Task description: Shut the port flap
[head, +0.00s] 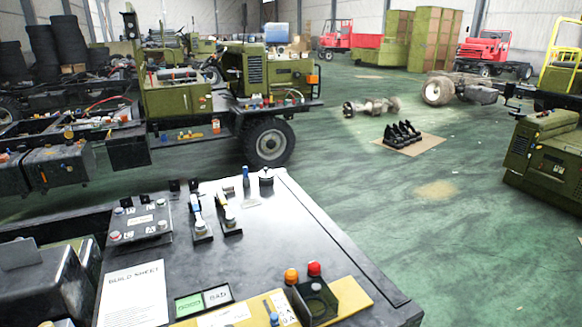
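I cannot single out the port flap with certainty. A small black housing (315,300) with a silver round part sits at the front right of the dark bench. A grey plate (21,253) also sits tilted on a dark box (45,280) at the lower left. My gripper is not in view.
The dark bench top (290,225) is bare on its right side. A grey panel with knobs (140,222), levers (200,222), a build sheet (133,295), and orange (291,276) and red (314,269) buttons occupy it. Green floor (400,230) lies open to the right.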

